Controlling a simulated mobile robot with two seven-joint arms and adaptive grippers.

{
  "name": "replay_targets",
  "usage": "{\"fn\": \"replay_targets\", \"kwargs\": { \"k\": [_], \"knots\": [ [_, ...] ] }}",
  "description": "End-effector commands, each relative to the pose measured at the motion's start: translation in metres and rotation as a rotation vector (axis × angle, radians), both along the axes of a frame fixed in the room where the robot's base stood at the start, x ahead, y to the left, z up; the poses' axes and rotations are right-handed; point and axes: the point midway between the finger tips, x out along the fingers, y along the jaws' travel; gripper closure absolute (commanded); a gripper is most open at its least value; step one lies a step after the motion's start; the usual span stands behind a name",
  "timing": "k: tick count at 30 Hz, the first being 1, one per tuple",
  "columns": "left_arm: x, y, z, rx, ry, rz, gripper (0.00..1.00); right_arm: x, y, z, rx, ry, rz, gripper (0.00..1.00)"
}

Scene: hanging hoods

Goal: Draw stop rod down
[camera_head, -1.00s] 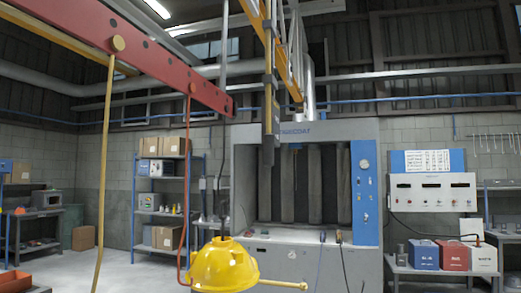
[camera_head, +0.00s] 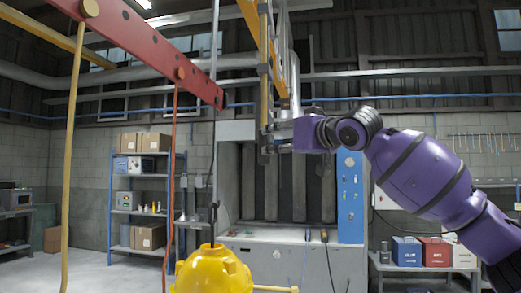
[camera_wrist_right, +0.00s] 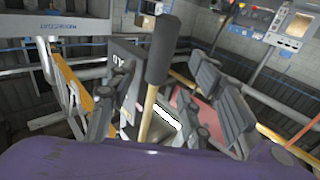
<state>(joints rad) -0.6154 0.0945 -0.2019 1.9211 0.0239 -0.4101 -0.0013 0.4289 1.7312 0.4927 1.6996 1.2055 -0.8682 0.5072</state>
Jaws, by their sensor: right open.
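A yellowish rod (camera_head: 263,60) hangs under the yellow overhead beam at upper middle; I take it to be the stop rod. In the right wrist view a thick dark grip (camera_wrist_right: 163,50) sits on a yellowish shaft (camera_wrist_right: 148,115). My right gripper (camera_head: 266,135) has come in from the right, at the rod's lower part. In the wrist view its fingers (camera_wrist_right: 155,95) are open, with the shaft showing between them. I cannot tell whether they touch it. My left gripper is not in view.
A yellow hood (camera_head: 213,272) hangs at bottom middle on a hook and cable. A red beam (camera_head: 140,45) with a yellow hose (camera_head: 73,150) and a red line (camera_head: 172,180) is at left. The grey booth (camera_head: 265,245) stands behind my right gripper.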

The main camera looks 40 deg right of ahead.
Motion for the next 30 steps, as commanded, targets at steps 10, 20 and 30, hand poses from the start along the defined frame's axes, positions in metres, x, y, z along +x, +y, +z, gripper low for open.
{"fn": "replay_targets", "kwargs": {
  "k": [10, 20, 30],
  "knots": [
    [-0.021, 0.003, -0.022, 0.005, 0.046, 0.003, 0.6, 0.044, -0.004, -0.007, -0.004, 0.015, -0.005, 0.54],
    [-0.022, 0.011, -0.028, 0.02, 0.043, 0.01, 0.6, 0.074, -0.008, -0.003, -0.002, 0.007, -0.003, 0.54],
    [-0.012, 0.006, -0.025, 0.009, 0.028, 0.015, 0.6, 0.076, -0.008, 0.001, -0.001, -0.001, 0.0, 0.54]
  ]
}}
